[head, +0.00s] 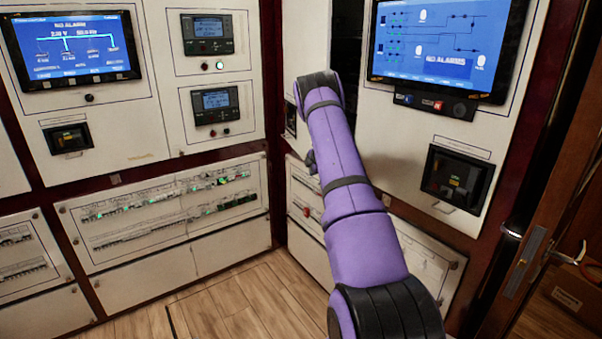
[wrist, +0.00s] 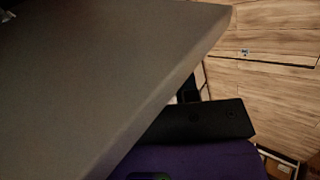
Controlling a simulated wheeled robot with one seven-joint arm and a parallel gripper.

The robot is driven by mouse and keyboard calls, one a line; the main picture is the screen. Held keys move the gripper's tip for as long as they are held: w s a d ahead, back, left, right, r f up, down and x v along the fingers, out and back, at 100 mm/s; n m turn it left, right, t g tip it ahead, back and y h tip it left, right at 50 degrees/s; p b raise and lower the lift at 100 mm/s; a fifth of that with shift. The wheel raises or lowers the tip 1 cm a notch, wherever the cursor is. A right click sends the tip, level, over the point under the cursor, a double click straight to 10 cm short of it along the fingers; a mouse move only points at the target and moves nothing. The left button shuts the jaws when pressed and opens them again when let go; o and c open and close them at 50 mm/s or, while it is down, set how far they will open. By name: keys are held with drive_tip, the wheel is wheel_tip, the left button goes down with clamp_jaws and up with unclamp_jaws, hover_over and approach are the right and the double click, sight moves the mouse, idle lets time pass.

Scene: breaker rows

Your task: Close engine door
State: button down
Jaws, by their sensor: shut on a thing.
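My purple arm reaches forward into the corner of the panels in the head view, and its bent end hides my gripper there. In the wrist view part of my gripper (wrist: 195,118) shows as a dark block against a large grey panel (wrist: 95,75). The gripper is shut on the panel's edge, though the contact is mostly hidden. I cannot tell for certain that this panel is the engine door. A brown wooden door edge (head: 522,262) with a metal lock plate and a handle (head: 570,256) stands at the right of the head view.
White breaker panels (head: 165,215) with blue screens (head: 70,48) line the left and back. Another large screen (head: 445,45) and a black switch box (head: 457,180) are on the right wall, close to my arm. Bare wooden floor (head: 225,310) lies at lower left.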

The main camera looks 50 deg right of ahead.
drive_tip(key=shift+s+d, duration=0.15)
drive_tip(key=shift+d, duration=0.1)
drive_tip(key=c, duration=0.8)
unclamp_jaws()
drive_tip(key=shift+c, duration=0.2)
drive_tip(key=v, duration=1)
drive_tip(key=shift+s+r, duration=0.15)
drive_tip(key=shift+r, duration=0.15)
drive_tip(key=shift+a, duration=0.1)
